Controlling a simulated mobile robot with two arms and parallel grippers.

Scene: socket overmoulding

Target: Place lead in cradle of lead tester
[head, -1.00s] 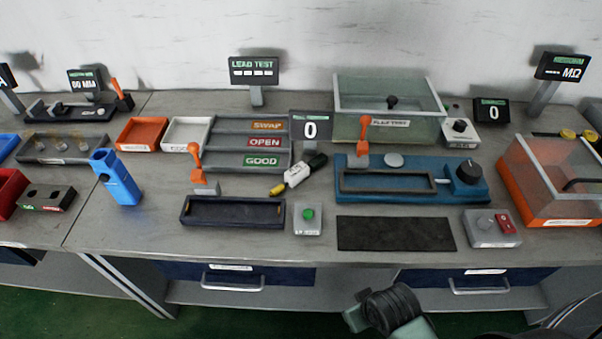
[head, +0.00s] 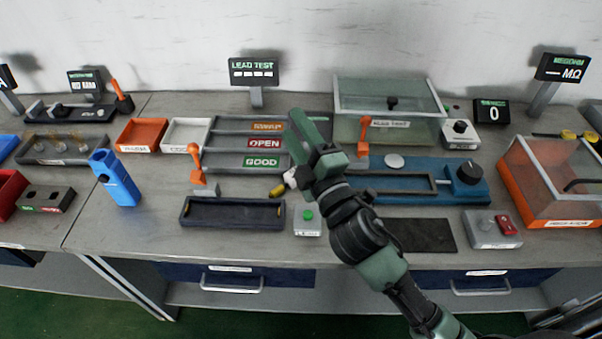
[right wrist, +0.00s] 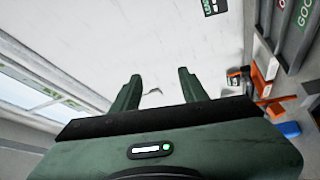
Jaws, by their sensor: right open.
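What looks like the lead, a short piece with a yellow end (head: 278,190) and a white part, lies on the bench right of the dark cradle. Its black end, seen earlier, is hidden behind my right gripper. The cradle of the lead tester is a dark, empty-looking trough (head: 233,226) with an orange lever (head: 196,165) behind it. The LEAD TEST display (head: 254,71) stands at the back. My right gripper (head: 303,135) is above the bench over the lead's far side, not holding it; in the right wrist view its fingers (right wrist: 158,92) are apart and empty. My left gripper is out of view.
A green button box (head: 308,223) stands right of the cradle. The SWAP, OPEN, GOOD trays (head: 225,153) lie behind. A blue fixture (head: 465,192) with an orange lever and a black mat (head: 425,236) are to the right. A blue holder (head: 120,185) stands left.

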